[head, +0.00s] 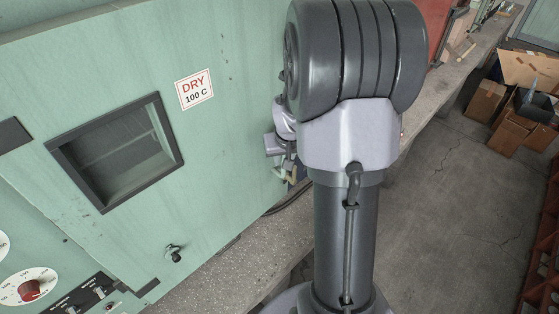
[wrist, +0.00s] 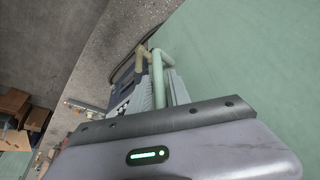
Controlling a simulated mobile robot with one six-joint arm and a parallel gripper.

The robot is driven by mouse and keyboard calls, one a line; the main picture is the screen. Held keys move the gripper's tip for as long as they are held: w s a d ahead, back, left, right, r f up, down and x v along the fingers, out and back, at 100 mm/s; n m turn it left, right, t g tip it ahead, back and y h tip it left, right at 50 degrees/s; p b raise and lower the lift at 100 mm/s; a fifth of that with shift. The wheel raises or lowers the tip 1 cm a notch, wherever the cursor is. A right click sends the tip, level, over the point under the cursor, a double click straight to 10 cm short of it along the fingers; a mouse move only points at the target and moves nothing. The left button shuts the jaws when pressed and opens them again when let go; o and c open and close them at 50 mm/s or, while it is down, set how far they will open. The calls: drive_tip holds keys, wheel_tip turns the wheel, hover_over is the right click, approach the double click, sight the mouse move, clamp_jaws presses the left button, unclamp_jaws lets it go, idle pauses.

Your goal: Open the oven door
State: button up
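The oven is a large pale green cabinet. Its door (head: 225,130) carries a dark-framed window (head: 117,150) and a "DRY 100 C" label, and looks shut. A bent bar handle, pale green and beige, shows in the wrist view (wrist: 158,65), standing off the green surface. In the head view my gripper (head: 287,172) is mostly hidden behind my arm, at the door's right side. In the wrist view my gripper (wrist: 155,95) has its fingers on both sides of the handle's green bar. Whether they press on it is unclear.
A concrete bench (head: 225,280) runs under the oven. A knob (head: 174,253) sticks out low on the oven front, and a control panel with a red dial (head: 29,290) is at lower left. Cardboard boxes (head: 507,130) stand on the floor at right. A cable lies on the bench.

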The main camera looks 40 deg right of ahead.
drive_tip(key=shift+x, duration=1.2)
clamp_jaws()
idle(0.6)
